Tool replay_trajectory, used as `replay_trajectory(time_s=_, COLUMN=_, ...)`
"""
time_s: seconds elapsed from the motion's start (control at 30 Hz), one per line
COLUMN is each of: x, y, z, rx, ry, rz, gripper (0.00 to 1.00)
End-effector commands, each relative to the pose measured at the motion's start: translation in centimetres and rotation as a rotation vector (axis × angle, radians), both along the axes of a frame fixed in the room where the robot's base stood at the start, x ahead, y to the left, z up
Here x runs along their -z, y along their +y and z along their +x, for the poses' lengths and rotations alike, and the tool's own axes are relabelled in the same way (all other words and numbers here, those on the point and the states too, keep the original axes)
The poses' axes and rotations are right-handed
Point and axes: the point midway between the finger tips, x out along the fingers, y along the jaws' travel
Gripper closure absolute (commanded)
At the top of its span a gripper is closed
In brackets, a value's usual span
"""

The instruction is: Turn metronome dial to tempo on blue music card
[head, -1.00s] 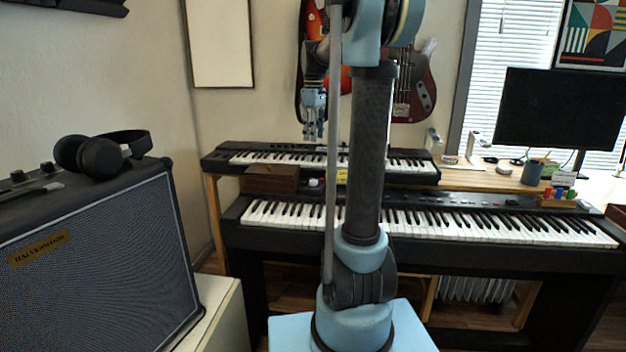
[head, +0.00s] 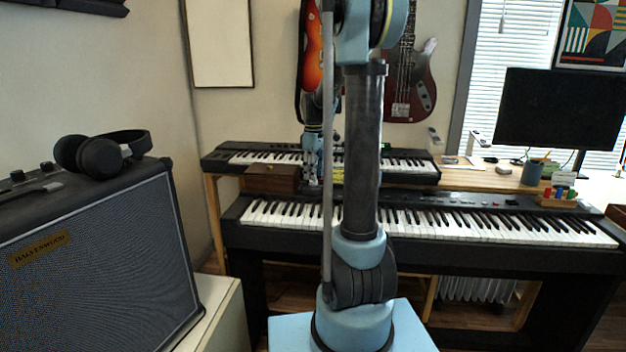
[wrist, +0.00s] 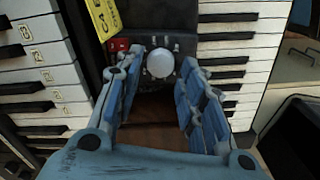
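A round white dial (wrist: 160,64) shows in the wrist view at the edge of a dark device (wrist: 160,20), which seems to be the metronome. My gripper (wrist: 164,74) is open, its blue fingers on either side of the dial with gaps visible; I cannot tell whether either touches it. In the head view my gripper (head: 313,181) points down between the two keyboards and hides the dial. A yellow card (wrist: 103,18) with dark print stands by the device; it is partly visible in the head view (head: 338,175). I cannot make out a blue music card.
A brown wooden box (head: 271,178) stands just left of my gripper. The upper keyboard (head: 235,158) is behind it and the long piano (head: 500,222) in front. A cup (head: 532,172) and a small card holder (head: 558,199) stand at the right. The amplifier (head: 100,250) is left.

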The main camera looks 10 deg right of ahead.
Motion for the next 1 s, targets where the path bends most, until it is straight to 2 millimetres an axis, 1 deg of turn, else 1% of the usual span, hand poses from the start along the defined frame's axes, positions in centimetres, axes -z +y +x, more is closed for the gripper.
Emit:
replay_trajectory(time_s=0.1, x=1.3, y=0.0, z=0.0, rx=0.0, ry=0.0, rz=0.0, gripper=0.64)
replay_trajectory(time_s=0.2, x=2.0, y=0.0, z=0.0, rx=0.0, ry=0.0, rz=0.0, gripper=0.64)
replay_trajectory(time_s=0.33, x=2.4, y=0.0, z=0.0, rx=0.0, ry=0.0, rz=0.0, gripper=0.64)
replay_trajectory(time_s=0.57, x=2.4, y=0.0, z=0.0, rx=0.0, ry=0.0, rz=0.0, gripper=0.64)
replay_trajectory(time_s=0.6, x=2.4, y=0.0, z=0.0, rx=0.0, ry=0.0, rz=0.0, gripper=0.66)
replay_trajectory(time_s=0.67, x=2.4, y=0.0, z=0.0, rx=0.0, ry=0.0, rz=0.0, gripper=0.8)
replay_trajectory(time_s=0.7, x=2.4, y=0.0, z=0.0, rx=0.0, ry=0.0, rz=0.0, gripper=0.89)
replay_trajectory(time_s=0.73, x=2.4, y=0.0, z=0.0, rx=0.0, ry=0.0, rz=0.0, gripper=0.95)
replay_trajectory(time_s=0.77, x=2.4, y=0.0, z=0.0, rx=0.0, ry=0.0, rz=0.0, gripper=0.97)
replay_trajectory(time_s=1.0, x=2.4, y=0.0, z=0.0, rx=0.009, ry=-0.001, rz=-0.001, gripper=0.97)
